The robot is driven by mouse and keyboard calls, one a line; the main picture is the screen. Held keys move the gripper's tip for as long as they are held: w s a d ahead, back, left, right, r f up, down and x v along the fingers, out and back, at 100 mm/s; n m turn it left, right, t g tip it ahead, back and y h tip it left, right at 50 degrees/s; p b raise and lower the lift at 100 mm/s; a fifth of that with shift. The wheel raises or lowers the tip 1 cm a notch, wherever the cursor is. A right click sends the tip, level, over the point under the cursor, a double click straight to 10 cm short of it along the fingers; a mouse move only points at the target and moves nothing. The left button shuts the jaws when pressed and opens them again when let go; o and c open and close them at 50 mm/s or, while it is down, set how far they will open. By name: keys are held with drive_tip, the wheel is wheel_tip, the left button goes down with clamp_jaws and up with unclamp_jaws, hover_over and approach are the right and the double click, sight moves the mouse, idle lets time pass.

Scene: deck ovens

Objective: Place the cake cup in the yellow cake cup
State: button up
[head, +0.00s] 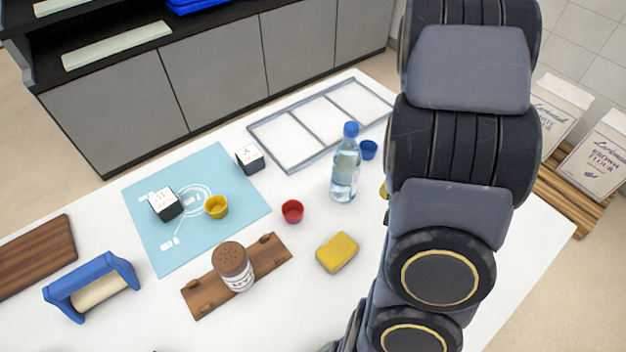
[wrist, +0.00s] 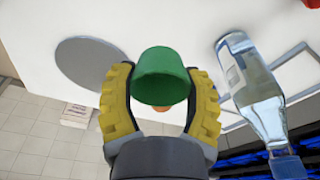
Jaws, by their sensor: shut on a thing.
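In the wrist view my gripper (wrist: 161,80) has its yellow fingers shut on a green cake cup (wrist: 162,72), one finger on each side. In the head view my arm hides the gripper and most of what it holds; only a small yellowish sliver shows at the arm's left edge. The yellow cake cup (head: 216,207) stands upright and open on the light blue mat, well left of my arm. A red cup (head: 292,211) and a blue cup (head: 369,149) stand on the white table.
A water bottle (head: 345,165) stands between my arm and the yellow cup, near a wire rack (head: 285,132). A shaker (head: 233,265) on a brown board, a yellow sponge-like block (head: 337,252) and two white cubes, one at the mat's edge (head: 250,158), are nearby.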

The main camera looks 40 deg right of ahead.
drive_tip(key=w+a+r+n+t+y, duration=0.1)
drive_tip(key=w+a+r+n, duration=0.2)
drive_tip(key=w+a+n, duration=0.85)
drive_tip(key=w+a+r+n+y, duration=0.1)
drive_tip(key=w+a+n, duration=0.15)
drive_tip(key=a, duration=0.55)
drive_tip(key=w+a+n+y, duration=0.15)
drive_tip(key=a+n, duration=0.25)
drive_tip(key=a, duration=0.4)
approach(216, 205)
drive_tip(key=shift+s+a+f+n+h, duration=0.15)
drive_tip(key=shift+a+h, duration=0.1)
drive_tip(key=shift+a, duration=0.2)
drive_tip(key=shift+s+a+f+n+h, duration=0.1)
drive_tip(key=shift+a+f+n+h, duration=0.1)
drive_tip(key=shift+a, duration=0.25)
drive_tip(key=shift+f, duration=1.45)
drive_tip(key=shift+f, duration=0.15)
